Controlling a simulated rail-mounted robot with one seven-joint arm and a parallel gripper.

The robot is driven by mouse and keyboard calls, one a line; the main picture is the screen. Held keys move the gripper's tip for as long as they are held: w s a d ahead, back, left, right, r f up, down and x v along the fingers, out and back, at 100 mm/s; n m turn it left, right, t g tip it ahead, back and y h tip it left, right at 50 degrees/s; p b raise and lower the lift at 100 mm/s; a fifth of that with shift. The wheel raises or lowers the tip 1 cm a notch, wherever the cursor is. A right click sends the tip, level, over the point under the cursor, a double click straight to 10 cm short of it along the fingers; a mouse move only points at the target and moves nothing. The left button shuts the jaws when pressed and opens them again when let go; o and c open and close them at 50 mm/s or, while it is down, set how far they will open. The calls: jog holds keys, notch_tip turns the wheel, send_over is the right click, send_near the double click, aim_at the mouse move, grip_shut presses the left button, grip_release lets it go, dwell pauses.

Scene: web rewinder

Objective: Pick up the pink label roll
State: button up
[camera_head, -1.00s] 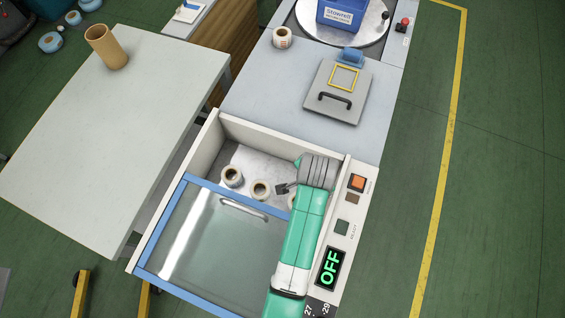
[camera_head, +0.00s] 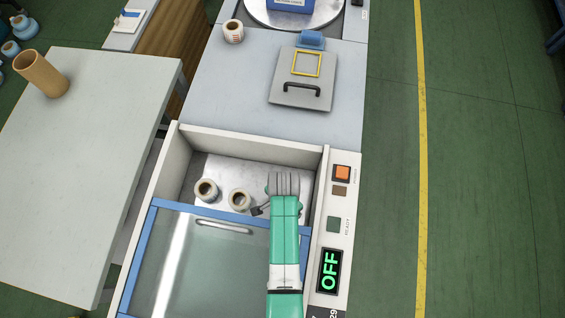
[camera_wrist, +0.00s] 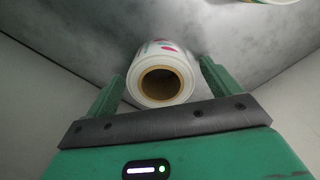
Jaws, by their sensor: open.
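In the wrist view a white label roll (camera_wrist: 166,54) with pink or magenta marks and a brown core lies between the fingers of my gripper (camera_wrist: 159,76). The fingers are apart, with the roll's near end facing me; I cannot tell whether either finger touches it. Two more white rolls with brown cores stand in the bay, one at left (camera_head: 206,190) and one in the middle (camera_head: 239,200), left of my arm.
Bay walls (camera_head: 250,146) surround the rolls. A blue-framed clear cover (camera_head: 190,265) with a handle lies over the near part. A control panel (camera_head: 336,215) with an "OFF" display is at right. Another roll (camera_head: 233,32) stands on the machine top. A side table (camera_head: 80,150) is mostly clear.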

jog(key=shift+f, duration=0.4)
jog(key=shift+w+r, duration=0.1)
jog(key=c, duration=1.1)
